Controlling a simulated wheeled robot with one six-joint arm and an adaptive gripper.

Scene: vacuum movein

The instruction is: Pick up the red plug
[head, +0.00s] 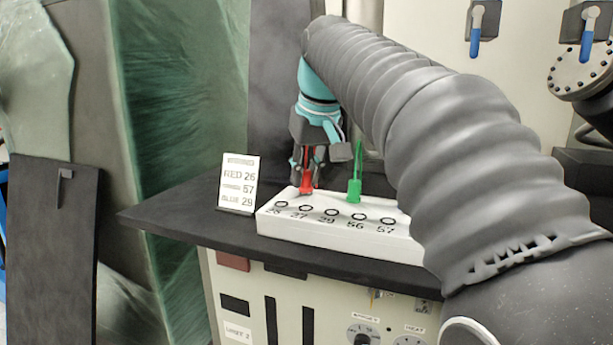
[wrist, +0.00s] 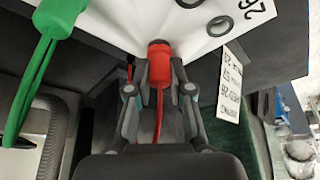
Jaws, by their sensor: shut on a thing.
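The red plug (head: 306,184) stands behind the white socket block (head: 340,233) on the dark shelf. My gripper (head: 308,165) reaches down over it from above. In the wrist view the red plug (wrist: 159,62) sits between the two fingers of my gripper (wrist: 160,82), which are shut on it, and its red cable runs back between them. A green plug (head: 354,190) with a green cable stands to the right of the red one. It also shows at the upper left of the wrist view (wrist: 60,15). I cannot tell whether the red plug touches the surface beneath it.
The block has a row of numbered ring-marked holes. A small white card (head: 239,183) with "RED 26" and "BLUE 29" stands left of the block. The dark shelf (head: 175,215) is clear at its left end. Blue-handled valves (head: 476,30) are on the wall behind.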

